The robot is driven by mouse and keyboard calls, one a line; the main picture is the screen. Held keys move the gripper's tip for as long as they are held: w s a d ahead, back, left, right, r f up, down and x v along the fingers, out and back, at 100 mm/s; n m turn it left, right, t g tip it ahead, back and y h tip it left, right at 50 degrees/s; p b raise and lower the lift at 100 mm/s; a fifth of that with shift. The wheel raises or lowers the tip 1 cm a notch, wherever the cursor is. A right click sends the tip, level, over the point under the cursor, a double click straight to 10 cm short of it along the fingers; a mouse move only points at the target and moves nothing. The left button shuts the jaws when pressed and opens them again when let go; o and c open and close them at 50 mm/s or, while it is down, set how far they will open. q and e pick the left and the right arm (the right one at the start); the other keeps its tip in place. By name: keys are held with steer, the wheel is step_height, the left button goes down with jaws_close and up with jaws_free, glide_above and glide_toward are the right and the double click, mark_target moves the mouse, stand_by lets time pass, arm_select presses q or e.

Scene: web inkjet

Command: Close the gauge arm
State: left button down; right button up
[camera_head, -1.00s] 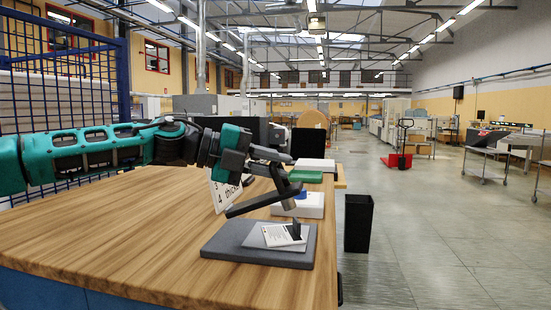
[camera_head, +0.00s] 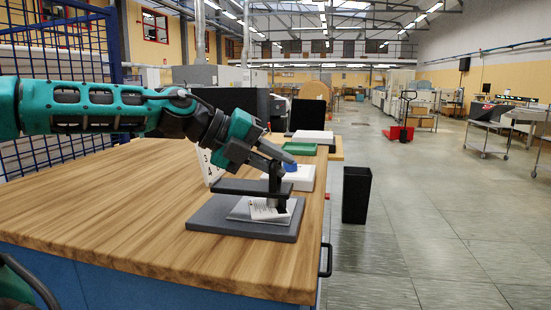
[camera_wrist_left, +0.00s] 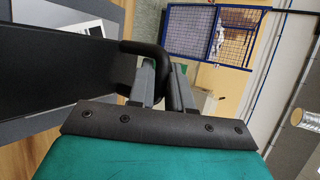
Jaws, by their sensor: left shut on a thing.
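The gauge has a dark grey flat base (camera_head: 210,220) near the table's right edge. A white sheet or thin stack of paper (camera_head: 262,209) lies on the base. The black gauge arm (camera_head: 240,187) is about level, a little above the base. My left gripper (camera_head: 276,176) is shut on the right end of the arm, from above. In the left wrist view the black arm (camera_wrist_left: 60,55) runs in from the left, and its rounded end sits at the fingers. The fingers hide part of that end. My right gripper is not in view.
The wooden table (camera_head: 120,215) is largely clear on the left. A number card (camera_head: 208,165) stands behind the gauge. A white box (camera_head: 300,180) with a blue thing (camera_head: 290,167) and a green tray (camera_head: 300,149) lie beyond. A black bin (camera_head: 356,195) stands on the floor at the right.

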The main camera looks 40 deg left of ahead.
arm_select(q)
steer(key=shift+s+d+f, duration=0.1)
steer(key=shift+d+f, duration=0.05)
steer(key=shift+f, duration=0.25)
steer(key=c, duration=1.1)
jaws_free()
steer(key=shift+r, duration=0.15)
steer(key=shift+s+a+r, duration=0.3)
steer(key=b+v, duration=0.1)
steer(key=v, duration=1.1)
steer(key=shift+b, duration=0.35)
steer(key=shift+c, duration=0.2)
